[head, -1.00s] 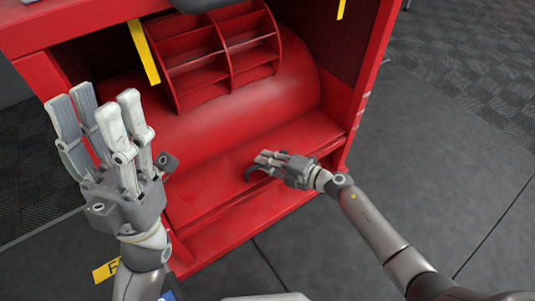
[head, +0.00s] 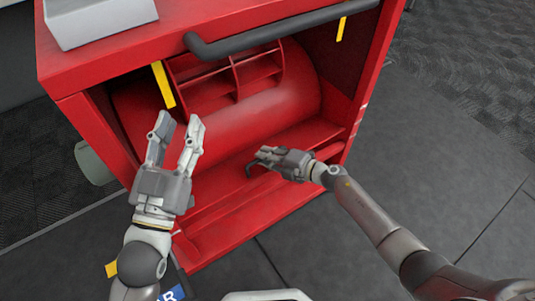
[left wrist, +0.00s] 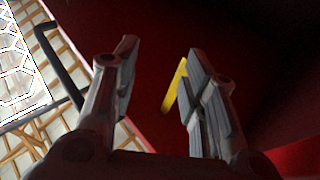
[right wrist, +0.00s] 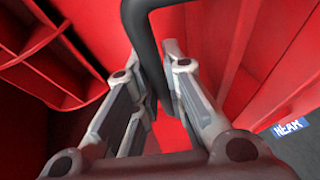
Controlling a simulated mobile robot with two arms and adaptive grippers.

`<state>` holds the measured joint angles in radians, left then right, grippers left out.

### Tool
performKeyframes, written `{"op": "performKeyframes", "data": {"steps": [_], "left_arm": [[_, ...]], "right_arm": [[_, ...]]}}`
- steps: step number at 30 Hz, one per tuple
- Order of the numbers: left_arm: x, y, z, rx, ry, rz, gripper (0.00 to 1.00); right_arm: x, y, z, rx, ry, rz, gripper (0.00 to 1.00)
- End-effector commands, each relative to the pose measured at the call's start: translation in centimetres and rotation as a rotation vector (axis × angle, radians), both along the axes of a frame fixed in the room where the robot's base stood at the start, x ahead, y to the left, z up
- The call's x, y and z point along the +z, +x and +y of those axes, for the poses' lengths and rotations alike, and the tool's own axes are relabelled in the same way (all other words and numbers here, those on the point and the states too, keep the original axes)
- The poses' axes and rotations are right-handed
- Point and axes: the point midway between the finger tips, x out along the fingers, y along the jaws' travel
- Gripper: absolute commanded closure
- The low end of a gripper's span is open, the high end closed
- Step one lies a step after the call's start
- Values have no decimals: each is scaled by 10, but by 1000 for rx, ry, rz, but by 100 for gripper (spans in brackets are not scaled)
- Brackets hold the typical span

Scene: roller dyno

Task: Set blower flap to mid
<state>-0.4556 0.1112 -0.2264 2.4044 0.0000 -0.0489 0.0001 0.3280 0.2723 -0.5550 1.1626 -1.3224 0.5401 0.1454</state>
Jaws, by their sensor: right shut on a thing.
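The blower (head: 290,105) is a red drum with a slotted grille inside the open red cabinet. A black curved handle (head: 252,167) stands on the red panel below the drum, which looks like the flap. My right gripper (head: 265,156) is shut on this handle; the right wrist view shows the black bar (right wrist: 143,35) running down between the fingers. The fingers hide part of it. My left gripper (head: 178,122) is open and empty in front of the cabinet's left side. The left wrist view shows its fingers apart (left wrist: 160,75).
A black bar (head: 285,32) crosses the cabinet's top front edge. A light grey box (head: 100,20) sits on top. Yellow strips (head: 164,84) hang at the opening. A blue label (right wrist: 289,125) reading NEAR lies on the floor. Grey floor (head: 430,150) at right is clear.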

Motion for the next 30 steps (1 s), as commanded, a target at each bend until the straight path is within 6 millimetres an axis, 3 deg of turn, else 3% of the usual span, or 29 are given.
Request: {"op": "performKeyframes", "data": {"steps": [6, 16, 17, 21, 30], "left_arm": [[-19, 5, 2, 7, 30, 108, 60], [-23, 5, 2, 7, 33, 119, 60], [-18, 5, 2, 7, 33, 122, 60], [-6, 4, 2, 8, 29, 107, 60], [-11, 5, 1, 6, 31, 117, 60]], "right_arm": [[8, 4, 1, -2, 4, -4, 100], [8, 4, 2, -3, 4, -5, 100], [8, 4, 1, -3, 4, -5, 86], [7, 4, 1, -1, 4, -5, 68], [5, 2, 1, -1, 1, -1, 66]]}}
